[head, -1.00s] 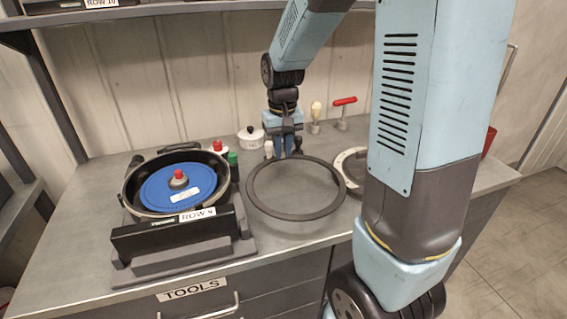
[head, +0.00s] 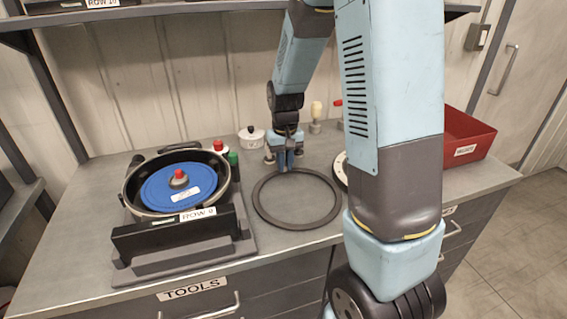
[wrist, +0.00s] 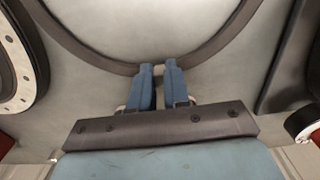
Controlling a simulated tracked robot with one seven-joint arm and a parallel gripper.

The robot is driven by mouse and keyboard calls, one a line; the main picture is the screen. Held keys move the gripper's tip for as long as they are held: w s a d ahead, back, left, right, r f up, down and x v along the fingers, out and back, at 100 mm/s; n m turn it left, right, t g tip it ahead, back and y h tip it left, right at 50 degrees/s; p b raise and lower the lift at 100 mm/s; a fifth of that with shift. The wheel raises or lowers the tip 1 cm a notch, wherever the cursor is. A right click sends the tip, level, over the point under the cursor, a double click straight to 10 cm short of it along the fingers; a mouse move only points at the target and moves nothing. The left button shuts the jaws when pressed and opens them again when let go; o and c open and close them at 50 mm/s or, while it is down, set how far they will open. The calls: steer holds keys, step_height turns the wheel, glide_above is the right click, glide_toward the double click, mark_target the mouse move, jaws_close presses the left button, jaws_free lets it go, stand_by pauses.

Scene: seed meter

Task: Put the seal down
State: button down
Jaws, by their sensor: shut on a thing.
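The seal is a thin dark grey ring (head: 262,210). In the head view it lies flat at, or very close to, the bench top, right of the seed meter; I cannot tell if it touches. My gripper (head: 286,168) points down at the ring's far edge, with its blue fingers shut on the rim. In the wrist view the fingertips (wrist: 160,68) meet on the ring's band (wrist: 110,62), which curves away to both sides. The black seed meter housing (head: 133,207) holds a blue disc (head: 160,187) with a red knob.
A white lidded pot (head: 251,139) and a green-capped item (head: 233,158) stand behind. A pale perforated disc (head: 341,168) is partly hidden behind my arm. A red bin (head: 468,138) stands at the right. Bare bench (head: 290,240) lies in front of the ring.

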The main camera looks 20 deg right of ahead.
steer(key=c, duration=1.1)
jaws_free()
steer(key=shift+r, duration=0.1)
step_height(320, 180, up, 11)
steer(key=s+r+t, duration=0.2)
steer(key=s+r, duration=0.4)
steer(key=s, duration=0.5)
steer(key=s+r+t, duration=0.3)
steer(key=s+r, duration=0.2)
steer(key=s, duration=0.6)
steer(key=shift+s+d+r+t, duration=0.2)
steer(key=shift+d+r+t, duration=0.1)
steer(key=shift+r, duration=0.1)
